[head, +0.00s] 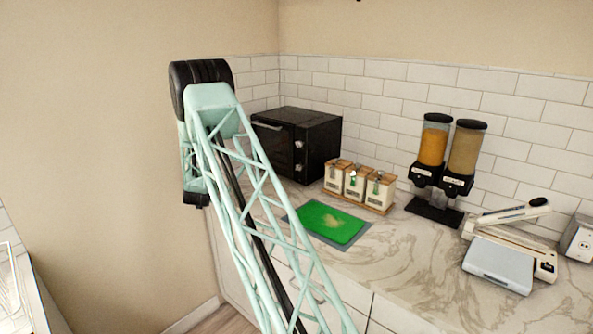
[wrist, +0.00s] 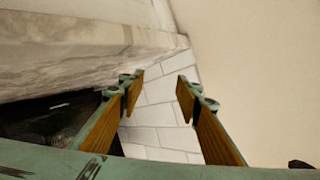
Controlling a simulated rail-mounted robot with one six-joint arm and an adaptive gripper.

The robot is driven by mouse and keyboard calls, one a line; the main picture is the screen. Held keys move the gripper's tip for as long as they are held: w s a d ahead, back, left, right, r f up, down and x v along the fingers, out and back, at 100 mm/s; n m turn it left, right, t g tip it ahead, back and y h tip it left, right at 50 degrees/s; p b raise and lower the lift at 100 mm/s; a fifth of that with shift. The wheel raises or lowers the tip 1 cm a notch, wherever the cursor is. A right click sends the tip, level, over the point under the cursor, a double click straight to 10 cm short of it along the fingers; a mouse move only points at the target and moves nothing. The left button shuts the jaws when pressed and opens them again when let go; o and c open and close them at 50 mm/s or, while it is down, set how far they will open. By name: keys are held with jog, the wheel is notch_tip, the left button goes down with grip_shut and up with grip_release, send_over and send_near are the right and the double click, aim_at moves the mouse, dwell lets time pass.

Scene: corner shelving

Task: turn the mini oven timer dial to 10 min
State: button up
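The black mini oven (head: 312,140) stands on the counter in the back corner in the head view. Its right front edge carries two small silvery dials, an upper dial (head: 298,144) and a lower dial (head: 298,167). Their markings are too small to read, and I cannot tell which is the timer. In the wrist view, my gripper (wrist: 161,84) is open and empty, with its two wood-coloured finger pads apart. A dark shape, apparently the oven (wrist: 50,118), shows at lower left, beside the fingers; no dial is visible there. The head view does not clearly show my gripper.
A green board (head: 330,222) lies on the marble counter (head: 400,250) in front of three canisters (head: 355,184). Two dispensers (head: 448,160) and a white scale-like device (head: 498,265) stand further right. The tiled wall (wrist: 160,115) lies beyond my fingers.

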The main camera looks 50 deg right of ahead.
jog(key=w+a+f+n+g+y, duration=0.1)
jog(key=a+f+n+y, duration=0.2)
jog(key=a+n, duration=0.35)
jog(key=w+a+f+n+y, duration=0.25)
jog(key=a+n, duration=0.25)
jog(key=a, duration=0.3)
jog(key=s+a+f+n+g+p, duration=0.1)
jog(key=s+f+n+g+p, duration=0.15)
jog(key=s+n+g, duration=0.45)
jog(key=s+d+r+n+g+h, duration=0.1)
jog(key=s+d+r+n+h, duration=0.2)
jog(key=s+d+n, duration=0.7)
jog(key=s+d+r+n+g+h, duration=0.1)
jog(key=s+d+r+n+h, duration=0.25)
jog(key=d+r, duration=0.35)
jog(key=s+d+r+n+g+h, duration=0.1)
jog(key=s+d+r+n+h, duration=0.25)
jog(key=d+r, duration=0.4)
jog(key=s+d+f+n+g+h, duration=0.1)
jog(key=s+d+f+n+h, duration=0.2)
jog(key=s, duration=0.5)
notch_tip(320, 180, down, 2)
jog(key=shift+d+f+h+b, duration=0.15)
jog(key=shift+f+h+b, duration=0.05)
jog(key=shift+h+b, duration=0.2)
jog(key=shift+s+d+n, duration=0.1)
jog(key=shift+d+n, duration=0.05)
jog(key=shift+n, duration=0.1)
